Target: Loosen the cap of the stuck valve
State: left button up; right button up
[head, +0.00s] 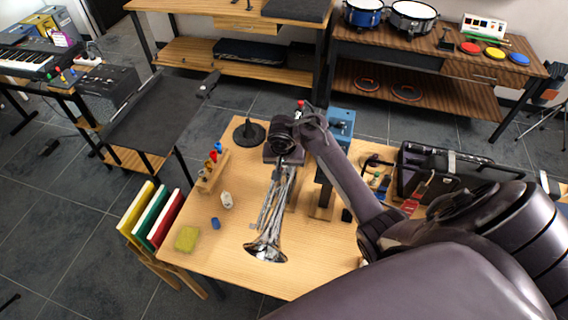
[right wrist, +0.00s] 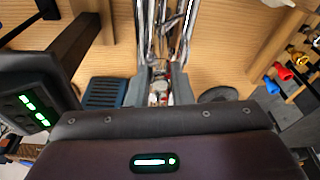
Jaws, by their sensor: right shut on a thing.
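A silver trumpet (head: 268,225) lies on the wooden work table with its bell towards the front edge. Its tubes (right wrist: 175,35) run up through the right wrist view. My right gripper (right wrist: 160,92) is at the trumpet's far end, with its fingers on both sides of a small metal part at the valves (right wrist: 158,86). The gripper is shut on this part, which appears to be the valve cap. In the head view my right wrist and arm hide most of the valve section, so the cap itself is not visible there. My left gripper is not in view.
A wooden rack with coloured pieces (head: 212,172), a small white bottle (head: 227,200), a blue piece (head: 215,223) and a yellow cloth (head: 187,239) lie left of the trumpet. A black round stand (head: 249,133) and blue vise (head: 341,122) are behind.

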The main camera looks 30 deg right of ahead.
jog(key=n+y, duration=0.1)
jog(key=n, duration=0.3)
jog(key=shift+w+r+n+t+p, duration=0.1)
jog(key=shift+n+t+p, duration=0.2)
jog(key=shift+p, duration=0.05)
jog(key=o, duration=0.4)
jog(key=shift+a, duration=0.1)
jog(key=shift+o, duration=1.1)
jog(key=shift+w+a, duration=0.15)
jog(key=shift+w+v, duration=0.25)
jog(key=shift+v, duration=0.85)
jog(key=shift+w+v, duration=0.2)
jog(key=shift+v, duration=0.95)
jog(key=shift+w+v, duration=0.25)
jog(key=shift+v, duration=0.85)
jog(key=shift+s+d+r, duration=0.1)
jog(key=shift+d+r, duration=0.1)
jog(key=shift+d, duration=0.1)
